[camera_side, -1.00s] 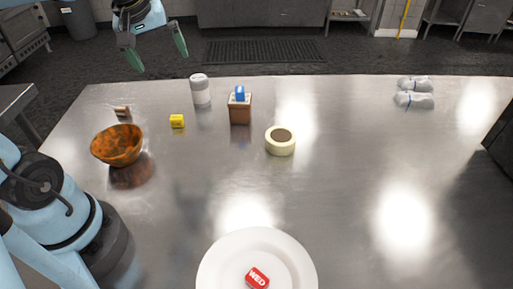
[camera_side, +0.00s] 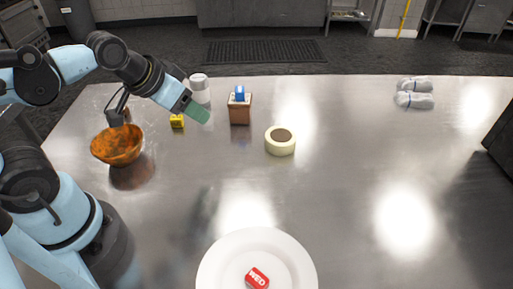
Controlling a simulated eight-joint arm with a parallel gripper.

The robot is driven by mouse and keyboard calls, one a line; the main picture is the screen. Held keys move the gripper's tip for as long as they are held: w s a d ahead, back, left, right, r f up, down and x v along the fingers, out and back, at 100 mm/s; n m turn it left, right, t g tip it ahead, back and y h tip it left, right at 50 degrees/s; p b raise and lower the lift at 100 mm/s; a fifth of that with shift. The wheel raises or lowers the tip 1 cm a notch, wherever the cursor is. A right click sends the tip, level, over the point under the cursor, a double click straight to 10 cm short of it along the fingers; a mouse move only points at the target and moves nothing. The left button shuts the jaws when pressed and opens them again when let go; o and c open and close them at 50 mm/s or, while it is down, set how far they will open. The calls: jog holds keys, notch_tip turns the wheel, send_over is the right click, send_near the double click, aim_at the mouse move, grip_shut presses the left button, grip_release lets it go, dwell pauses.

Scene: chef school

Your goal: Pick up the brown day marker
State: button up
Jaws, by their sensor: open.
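The small brown day marker is hidden in this view; a dark part of my arm covers the spot just behind the brown bowl (camera_side: 117,147) where it showed earlier. My gripper (camera_side: 197,110) reaches in from the left over the back left of the table.
A white canister (camera_side: 200,88) and a brown box (camera_side: 240,110) with a blue marker (camera_side: 240,93) on top stand close by. A tape roll (camera_side: 280,141) lies to the right. A white plate (camera_side: 215,265) at the front holds a red marker (camera_side: 258,278). The table's right middle is clear.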

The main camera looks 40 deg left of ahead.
jog(key=w+a+f+m+g+y, duration=0.1)
jog(key=w+a+m+g+y, duration=0.25)
jog(key=a, duration=0.45)
jog(key=w+a+f+m+g+y, duration=0.1)
jog(key=w+a+m+g+y, duration=0.2)
jog(key=a, duration=0.5)
jog(key=s+a+f+m+g+y, duration=0.1)
jog(key=a+f+g, duration=0.1)
jog(key=a, duration=0.1)
jog(key=s+a+f+m+g+y, duration=0.1)
jog(key=a+f+g, duration=0.1)
jog(key=a+g, duration=0.1)
jog(key=s+a+f+m+g+y, duration=0.1)
jog(key=a+f+g+y, duration=0.1)
jog(key=a+g, duration=0.1)
jog(key=shift+s+a+f+m, duration=0.1)
jog(key=shift+a+f+m, duration=0.2)
jog(key=shift+a, duration=0.15)
jog(key=shift+s+a+f+g, duration=0.25)
jog(key=shift+f+g, duration=0.1)
jog(key=shift+g, duration=0.1)
jog(key=shift+s+a+f, duration=0.15)
jog(key=shift+s, duration=0.05)
jog(key=x, duration=1.1)
jog(key=shift+s+f, duration=0.15)
jog(key=shift+f, duration=0.1)
jog(key=c, duration=1)
